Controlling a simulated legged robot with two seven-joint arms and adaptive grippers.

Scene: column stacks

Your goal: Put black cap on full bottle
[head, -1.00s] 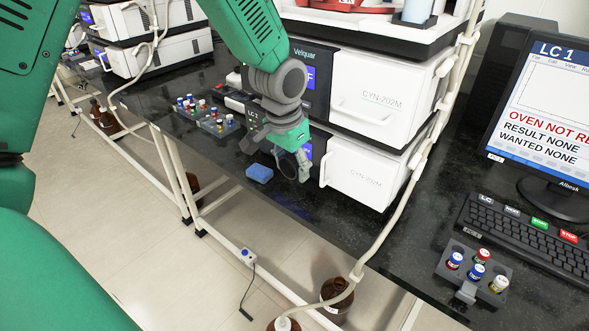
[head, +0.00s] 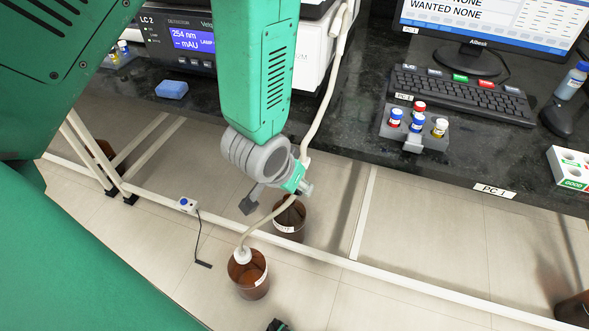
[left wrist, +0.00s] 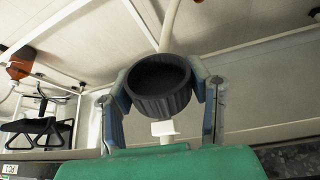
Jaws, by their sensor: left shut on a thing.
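My left gripper (head: 280,193) hangs past the bench's front edge, above the floor bottles. In the left wrist view its two fingers (left wrist: 160,90) are shut on a black ribbed cap (left wrist: 163,105), hollow side showing. The cap is hard to make out in the head view. A dark brown bottle (head: 290,222) stands on the floor just below the gripper, its top partly hidden by gripper and tube. Another brown bottle (head: 250,284) stands nearer, with a white cap (head: 242,256) and the tube in it. Which one is full I cannot tell.
A pale tube (head: 318,110) runs down past the gripper to the white cap. The black bench (head: 350,145) holds a vial rack (head: 425,134) and keyboard (head: 460,95). A switch box with cord (head: 187,204) lies left.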

